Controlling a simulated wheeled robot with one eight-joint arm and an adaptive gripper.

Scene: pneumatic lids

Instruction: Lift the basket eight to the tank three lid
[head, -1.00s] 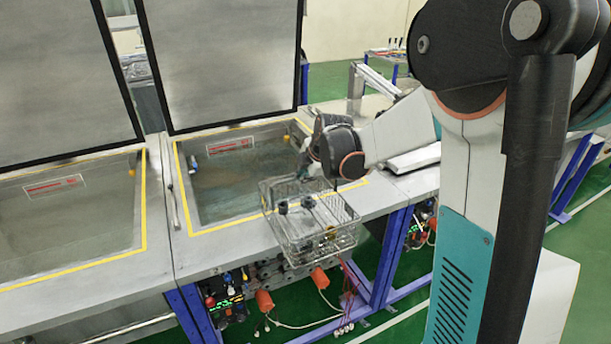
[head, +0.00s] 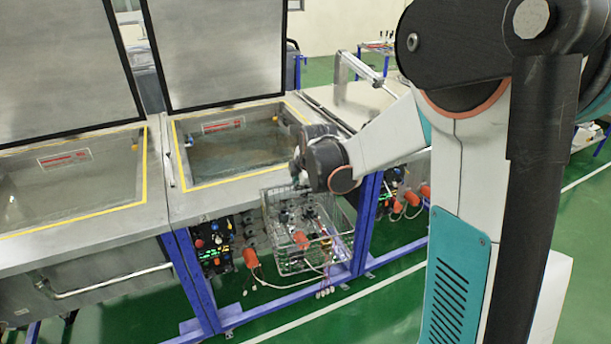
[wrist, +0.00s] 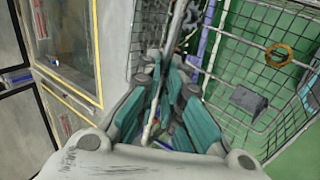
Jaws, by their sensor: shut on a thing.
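A wire basket (head: 283,262) hangs from my gripper (head: 300,176) in front of the right-hand tank's front edge in the head view. My gripper is shut on the basket's upper rim. The wrist view shows the gripper's teal fingers (wrist: 160,105) closed at the rim, with the basket mesh (wrist: 236,62) to their right. A ring (wrist: 280,55) and a small dark block (wrist: 248,101) lie in the basket. The right-hand tank (head: 235,155) holds liquid, and its lid (head: 215,55) stands open. No number is readable on tank or basket.
A second tank (head: 60,185) with a raised lid (head: 55,70) stands at the left. Blue frame legs (head: 190,285), valves and hoses lie below the bench, close behind the basket. Open green floor (head: 400,290) lies in front and to the right.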

